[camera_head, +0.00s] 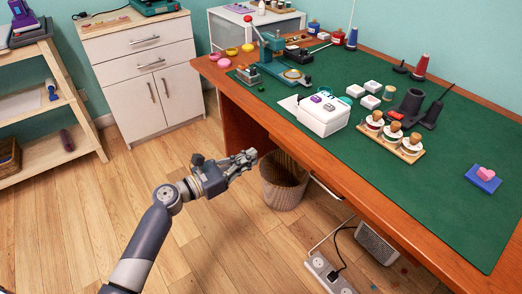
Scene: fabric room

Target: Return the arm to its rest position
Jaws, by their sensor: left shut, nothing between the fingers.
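My left arm comes in from the bottom left and reaches up over the wooden floor. My left gripper (243,163) is at its end, shut and empty. It is in front of the wooden desk's left part and shows just above and left of a wicker waste basket (283,183). It appears clear of the desk, holding nothing. My right arm and gripper are out of view.
The desk (455,200) with a green mat fills the right side. It bears a white box (322,116), a rack of jars (392,137) and a green press. A power strip (328,272) lies on the floor below. A white cabinet (150,85) and shelves stand behind left. The left floor is clear.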

